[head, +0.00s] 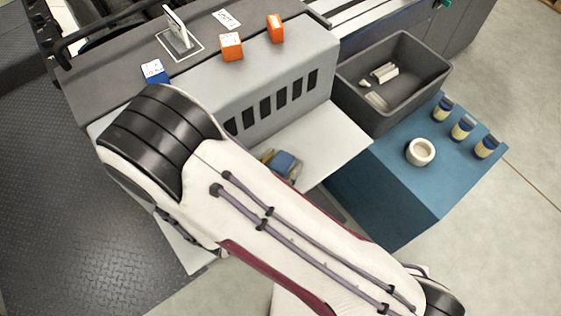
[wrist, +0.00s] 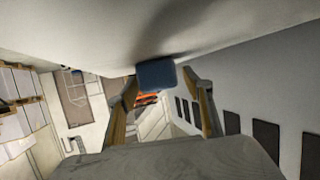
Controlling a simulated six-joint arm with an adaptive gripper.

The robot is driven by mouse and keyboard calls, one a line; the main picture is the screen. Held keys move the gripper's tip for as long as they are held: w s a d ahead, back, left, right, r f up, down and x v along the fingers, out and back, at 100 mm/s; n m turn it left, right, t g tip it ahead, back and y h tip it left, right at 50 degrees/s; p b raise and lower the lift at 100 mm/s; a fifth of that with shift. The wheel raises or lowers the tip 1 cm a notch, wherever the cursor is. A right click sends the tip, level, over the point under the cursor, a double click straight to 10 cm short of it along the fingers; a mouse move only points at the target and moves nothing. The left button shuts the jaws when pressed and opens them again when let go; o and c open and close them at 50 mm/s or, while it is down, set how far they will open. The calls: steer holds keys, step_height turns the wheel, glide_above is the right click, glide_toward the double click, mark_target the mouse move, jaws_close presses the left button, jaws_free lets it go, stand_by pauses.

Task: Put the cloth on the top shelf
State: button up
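The blue cloth (wrist: 157,75) shows in the wrist view as a small, thick folded pad. In the head view the cloth (head: 284,162) shows at the near edge of a pale flat ledge (head: 325,140) on the front of the grey machine. My arm hides most of the gripper there. The cloth is close to the pale surface; I cannot tell whether it touches it.
A grey bin (head: 428,85) holds loose parts. A blue cabinet (head: 395,180) bears a white ring (head: 420,152) and jars (head: 463,126).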

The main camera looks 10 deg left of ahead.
steer(key=shift+r, duration=0.15)
steer(key=shift+v, duration=6.05)
steer(key=shift+w, duration=0.1)
